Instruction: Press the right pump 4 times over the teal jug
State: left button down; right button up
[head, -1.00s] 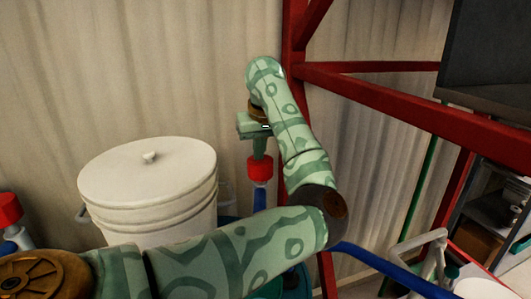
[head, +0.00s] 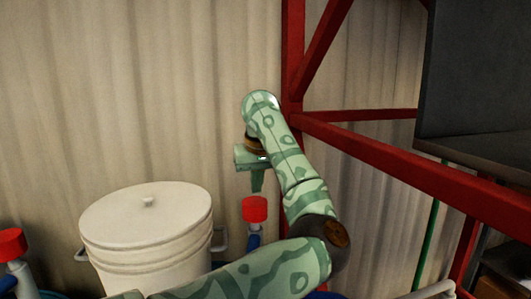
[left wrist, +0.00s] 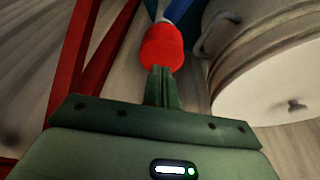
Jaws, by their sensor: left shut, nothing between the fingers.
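The teal jug cannot be made out; my arm and the frame's lower edge hide the area under the pump. My right gripper is not in view.
A white lidded drum (head: 150,235) stands left of the pump. Another red-headed pump (head: 11,244) is at the far left. A red metal frame (head: 292,60) rises just behind and right of my left arm, and a dark panel (head: 480,80) is at upper right.

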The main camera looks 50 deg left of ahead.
pick_arm(q)
jog(key=shift+d+r, duration=0.35)
jog(key=shift+r, duration=0.2)
jog(key=shift+d+r, duration=0.3)
jog(key=shift+r, duration=0.25)
jog(key=v, duration=0.5)
jog(key=shift+s+a+r, duration=0.25)
jog(key=shift+r, duration=0.05)
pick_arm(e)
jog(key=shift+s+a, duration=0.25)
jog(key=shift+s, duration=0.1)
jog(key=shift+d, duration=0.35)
